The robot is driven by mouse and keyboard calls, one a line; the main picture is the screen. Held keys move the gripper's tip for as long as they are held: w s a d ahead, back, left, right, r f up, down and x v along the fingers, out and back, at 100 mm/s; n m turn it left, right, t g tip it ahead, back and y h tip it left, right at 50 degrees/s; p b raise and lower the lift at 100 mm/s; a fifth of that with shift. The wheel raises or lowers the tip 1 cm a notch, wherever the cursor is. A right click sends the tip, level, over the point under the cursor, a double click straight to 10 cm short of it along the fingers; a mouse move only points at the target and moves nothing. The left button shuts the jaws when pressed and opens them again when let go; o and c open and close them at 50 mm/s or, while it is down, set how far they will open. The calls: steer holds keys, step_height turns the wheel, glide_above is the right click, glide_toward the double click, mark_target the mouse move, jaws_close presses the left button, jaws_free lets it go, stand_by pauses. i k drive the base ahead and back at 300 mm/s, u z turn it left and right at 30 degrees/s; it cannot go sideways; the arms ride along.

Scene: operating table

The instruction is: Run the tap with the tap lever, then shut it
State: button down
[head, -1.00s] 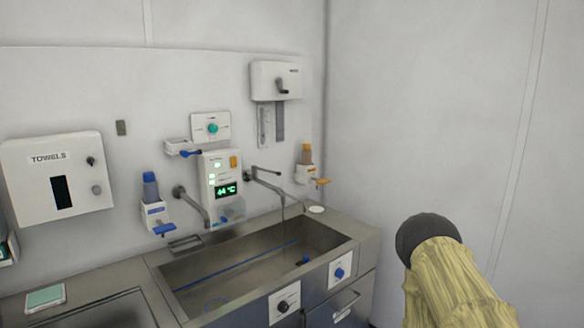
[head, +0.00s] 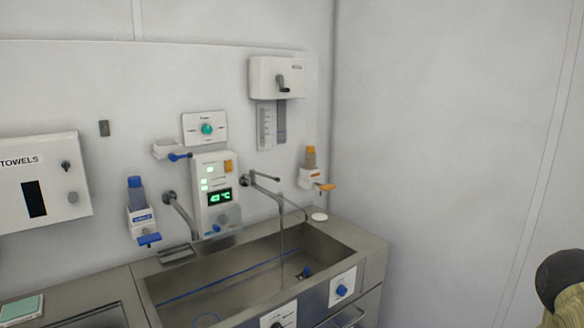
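Two wall taps stand over the steel sink. The right tap (head: 268,188) has a short dark-tipped lever (head: 266,177) pointing right and a spout reaching over the basin. A thin vertical stream (head: 282,240), looking like running water, hangs from its spout into the basin. The left tap (head: 181,211) is a bent grey pipe with no stream that I can make out. My gripper is out of view; only a dark round joint and yellow sleeve of my arm show at the lower right.
The steel sink (head: 371,243) runs along the wall. A lit control panel (head: 214,170) is between the taps. Bottle dispensers with a blue lever (head: 149,240) and an orange lever (head: 325,187) flank them. A towel box (head: 55,180) hangs left. The right wall is bare.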

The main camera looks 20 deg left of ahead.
mark_target(253, 173)
steer(key=z, duration=0.05)
steer(key=i, duration=0.25)
steer(key=u, duration=0.85)
